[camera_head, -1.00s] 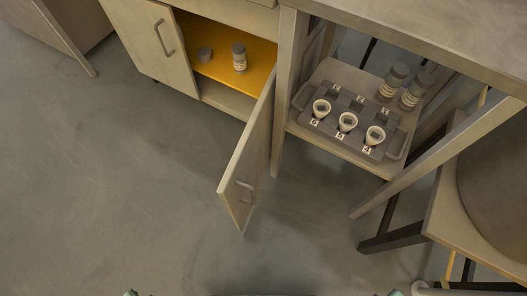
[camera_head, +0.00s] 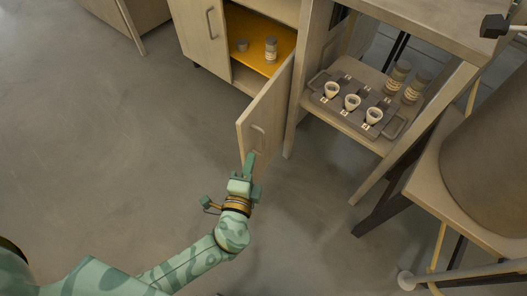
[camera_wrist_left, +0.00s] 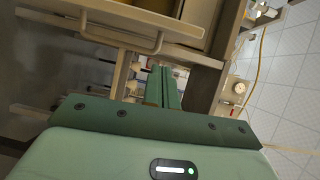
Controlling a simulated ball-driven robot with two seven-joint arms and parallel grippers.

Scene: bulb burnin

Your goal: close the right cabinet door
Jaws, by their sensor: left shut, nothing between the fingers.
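The right cabinet door (camera_head: 268,110) is pale wood and stands swung open, sticking out from the cabinet into the room. Its bar handle (camera_head: 258,139) is near the free edge. My left gripper (camera_head: 248,162), green, is shut and empty at the lower free end of the door, just below the handle. I cannot tell whether it touches the door. In the left wrist view the shut fingers (camera_wrist_left: 163,86) point toward a pale panel with a bar handle (camera_wrist_left: 120,42). My right gripper is not in view.
The left cabinet door (camera_head: 200,32) is beside the opening. A yellow shelf (camera_head: 252,60) inside holds a jar (camera_head: 271,49) and a small grey cup (camera_head: 242,45). Right of the door, a table shelf carries a tray (camera_head: 393,127) with small cups and two jars. Open floor lies left.

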